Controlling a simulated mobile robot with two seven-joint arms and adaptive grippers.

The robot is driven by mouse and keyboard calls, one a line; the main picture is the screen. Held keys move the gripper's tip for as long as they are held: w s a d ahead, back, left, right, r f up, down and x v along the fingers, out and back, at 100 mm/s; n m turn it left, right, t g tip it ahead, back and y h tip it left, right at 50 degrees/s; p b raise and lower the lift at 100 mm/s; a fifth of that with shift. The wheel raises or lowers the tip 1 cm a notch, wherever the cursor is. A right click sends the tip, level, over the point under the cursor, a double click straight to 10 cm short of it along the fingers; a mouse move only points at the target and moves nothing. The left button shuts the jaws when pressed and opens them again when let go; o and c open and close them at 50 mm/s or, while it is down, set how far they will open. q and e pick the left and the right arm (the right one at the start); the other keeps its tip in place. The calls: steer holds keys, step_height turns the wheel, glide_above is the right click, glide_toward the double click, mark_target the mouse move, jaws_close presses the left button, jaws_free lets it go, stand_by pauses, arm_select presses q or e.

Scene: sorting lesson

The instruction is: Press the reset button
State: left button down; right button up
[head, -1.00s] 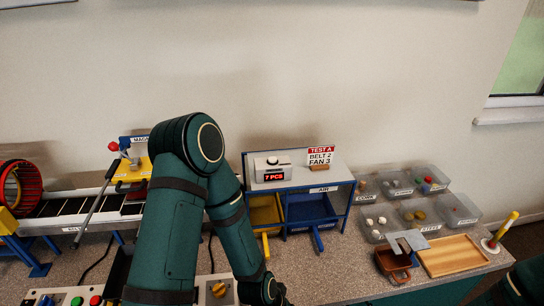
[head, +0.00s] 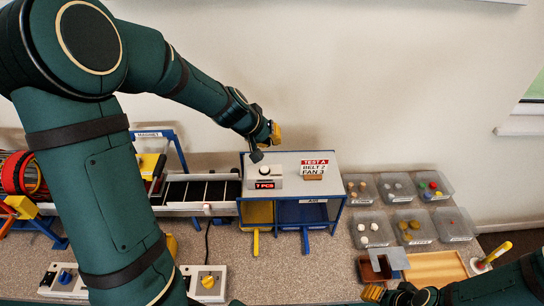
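A small white counter box (head: 278,181) with a red "7 PCS" display stands on the left of the white-topped blue stand. My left gripper (head: 258,152) is above and slightly left of the box, apart from the button in the picture. It is small and seen from the side, so its opening is unclear. My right gripper (head: 385,294) is at the bottom edge, partly cut off, near the brown tray and far from the box.
A "TEST A, BELT 2, FAN 3" sign (head: 315,165) stands right of the box. A conveyor (head: 200,192) lies to the left. Clear sorting boxes (head: 410,227), a wooden tray (head: 437,266) and a brown container (head: 374,268) are to the right. Knob boxes (head: 206,284) are in front.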

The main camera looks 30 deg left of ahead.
arm_select(q)
steer(key=shift+w+a+r, duration=0.15)
steer(key=shift+a+r, duration=0.05)
steer(key=shift+r, duration=0.3)
steer(key=b, duration=0.7)
glide_above(269, 170)
steer(key=f, duration=0.8)
steer(key=shift+w+a, duration=0.1)
steer(key=shift+w, duration=0.1)
steer(key=shift+f+b, duration=0.4)
steer(key=shift+b, duration=0.25)
steer(key=shift+f+b, duration=0.45)
steer(key=shift+b, duration=0.05)
